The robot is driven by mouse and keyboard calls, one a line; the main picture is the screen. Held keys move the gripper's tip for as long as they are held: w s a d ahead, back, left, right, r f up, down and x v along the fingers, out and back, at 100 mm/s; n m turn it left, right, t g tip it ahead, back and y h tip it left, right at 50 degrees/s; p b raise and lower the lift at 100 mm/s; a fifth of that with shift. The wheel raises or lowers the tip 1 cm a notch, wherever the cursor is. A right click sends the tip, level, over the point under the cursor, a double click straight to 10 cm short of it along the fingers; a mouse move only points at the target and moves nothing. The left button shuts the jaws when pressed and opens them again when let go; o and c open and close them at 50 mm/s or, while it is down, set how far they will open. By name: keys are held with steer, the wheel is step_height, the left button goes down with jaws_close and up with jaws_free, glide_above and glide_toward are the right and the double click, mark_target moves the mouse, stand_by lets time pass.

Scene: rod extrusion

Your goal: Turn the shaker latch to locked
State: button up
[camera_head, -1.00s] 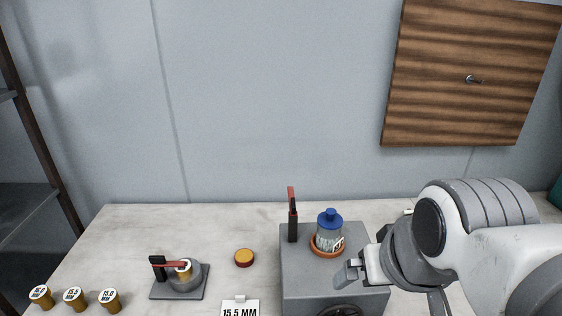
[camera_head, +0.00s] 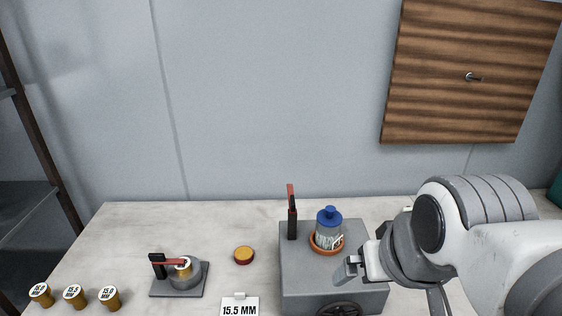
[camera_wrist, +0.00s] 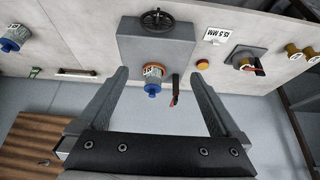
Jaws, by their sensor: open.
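The shaker (camera_head: 330,285) is a grey box on the table with a handwheel (camera_head: 339,309) on its front. A clear jar with a blue lid (camera_head: 329,229) stands upright in an orange ring (camera_head: 327,251) on its top. The latch (camera_head: 292,212), black with a red handle, stands upright left of the jar; it also shows in the wrist view (camera_wrist: 174,92). My gripper (camera_head: 358,268) is open and empty, at the right side of the shaker, apart from the latch. In the wrist view the jar and latch appear between and beyond my fingers (camera_wrist: 160,85).
A small clamp fixture (camera_head: 180,277) with a red handle, a yellow-red puck (camera_head: 244,255) and several labelled dies (camera_head: 74,296) lie to the left. A 15.5 MM card (camera_head: 239,306) is at the front. A second blue-lidded jar (camera_wrist: 14,38) shows in the wrist view. The back left tabletop is clear.

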steer(key=shift+r, duration=0.15)
steer(key=c, duration=0.3)
steer(key=shift+g, duration=0.6)
steer(key=w+r, duration=0.2)
steer(key=w+r+p, duration=0.1)
steer(key=w+r, duration=0.1)
steer(key=w+a+r+p, duration=0.1)
steer(key=w+r, duration=0.1)
steer(key=shift+w, duration=0.35)
steer(key=c, duration=0.6)
steer(key=w+a+r+g+p, duration=0.1)
steer(key=w+a+r+p, duration=0.2)
steer(key=w, duration=0.7)
steer(key=g+p, duration=0.3)
steer(key=p, duration=0.2)
glide_above(293, 199)
step_height(293, 199, down, 4)
step_height(293, 199, down, 17)
steer(key=shift+s+r, duration=0.1)
jaws_close()
